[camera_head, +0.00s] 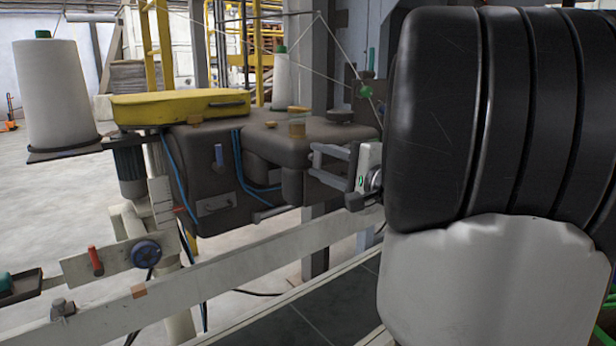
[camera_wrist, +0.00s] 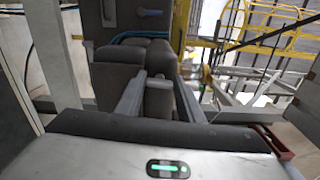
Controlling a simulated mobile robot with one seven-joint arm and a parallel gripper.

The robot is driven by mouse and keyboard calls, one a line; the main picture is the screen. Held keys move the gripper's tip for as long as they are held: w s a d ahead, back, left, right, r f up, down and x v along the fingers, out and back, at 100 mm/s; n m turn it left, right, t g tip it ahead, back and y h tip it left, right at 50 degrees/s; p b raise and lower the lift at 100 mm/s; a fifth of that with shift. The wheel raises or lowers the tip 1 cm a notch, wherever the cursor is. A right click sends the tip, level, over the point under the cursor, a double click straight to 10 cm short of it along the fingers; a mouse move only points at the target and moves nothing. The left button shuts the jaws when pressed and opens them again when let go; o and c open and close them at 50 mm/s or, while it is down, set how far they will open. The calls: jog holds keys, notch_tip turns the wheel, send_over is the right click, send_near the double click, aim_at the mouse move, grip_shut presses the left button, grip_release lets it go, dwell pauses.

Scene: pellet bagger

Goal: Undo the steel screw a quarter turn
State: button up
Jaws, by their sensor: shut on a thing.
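The dark grey sewing-head machine (camera_head: 205,165) stands under a yellow cover. My gripper (camera_head: 314,162) reaches in from the right, with its fingers level against the machine's right end. In the wrist view my gripper (camera_wrist: 160,80) has its two fingers around a grey part in front of the dark rounded housing (camera_wrist: 112,78). The fingers are shut on a part there, which I take to be the steel screw. Its head is mostly hidden between the fingertips, and its turn angle cannot be told.
A blue-handled part (camera_head: 218,155) and a red-handled one (camera_head: 95,260) sit left of my gripper. Blue cables run down the machine. A long pale rail (camera_head: 230,275) crosses below. My own dark arm fills the right side.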

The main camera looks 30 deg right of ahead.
jog(key=shift+n, duration=0.5)
jog(key=o, duration=1.1)
jog(key=shift+c, duration=0.2)
jog(key=s+d+p, duration=0.1)
jog(key=s+d, duration=0.1)
jog(key=s, duration=1.5)
jog(key=shift+s+d+p, duration=0.15)
jog(key=shift+d+p, duration=0.1)
jog(key=shift+p, duration=0.15)
